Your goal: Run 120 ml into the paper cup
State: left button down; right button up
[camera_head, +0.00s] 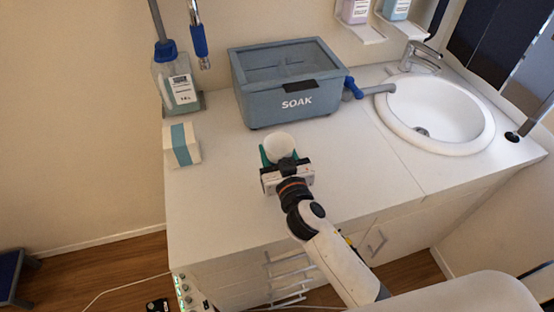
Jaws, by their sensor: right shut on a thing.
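A white paper cup (279,146) is on the counter side of my right gripper (279,157), in front of the soak box. The right gripper is shut on the cup, its greenish fingers around the cup's sides. I cannot tell whether the cup touches the counter. The blue-grey box marked SOAK (297,103) stands behind it with its lid down. A blue-handled tap (353,88) sticks out of the box's right side, with a grey spout (379,89) reaching to the sink's rim. My left gripper is not in view.
A white round sink (440,108) with a chrome faucet (421,57) is at the right. A labelled bottle (175,80) and a small white-and-teal box (181,145) stand at the left. The white counter (345,160) is clear right of the gripper.

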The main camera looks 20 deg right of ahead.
aim_at(275, 137)
notch_tip(275, 137, up, 4)
jog(key=shift+r, duration=0.1)
dwell(0.5)
